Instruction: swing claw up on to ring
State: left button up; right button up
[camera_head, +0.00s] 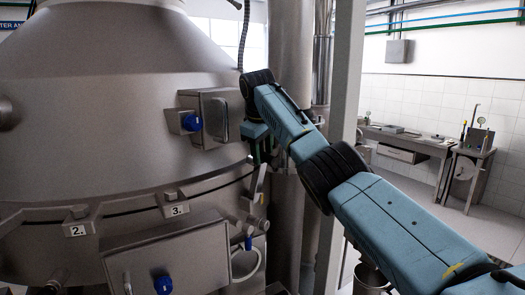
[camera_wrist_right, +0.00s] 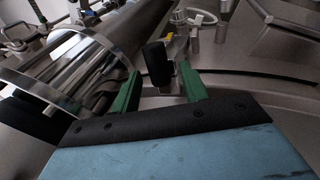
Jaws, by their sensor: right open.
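The ring (camera_head: 125,207) is the metal rim and dark seam round the big separator's body; its dark groove also shows in the wrist view (camera_wrist_right: 265,74). Metal claws sit along it above the number plates 2 (camera_head: 78,230) and 3 (camera_head: 174,210). Another claw (camera_head: 257,190), a slim metal arm, is at the right side, just below my right gripper (camera_head: 262,152). In the wrist view the green fingers (camera_wrist_right: 160,80) are apart, with a black cylindrical grip (camera_wrist_right: 156,63) between or just beyond them; contact cannot be told. My left gripper is out of view.
A lower box (camera_head: 165,265) has another blue knob. Vertical pipes (camera_head: 291,60) and a pale post (camera_head: 342,100) stand close to my right arm. A workbench (camera_head: 405,138) is far right.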

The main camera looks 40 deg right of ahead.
jog(key=v, duration=1.3)
jog(key=shift+r, duration=0.2)
jog(key=shift+c, duration=0.4)
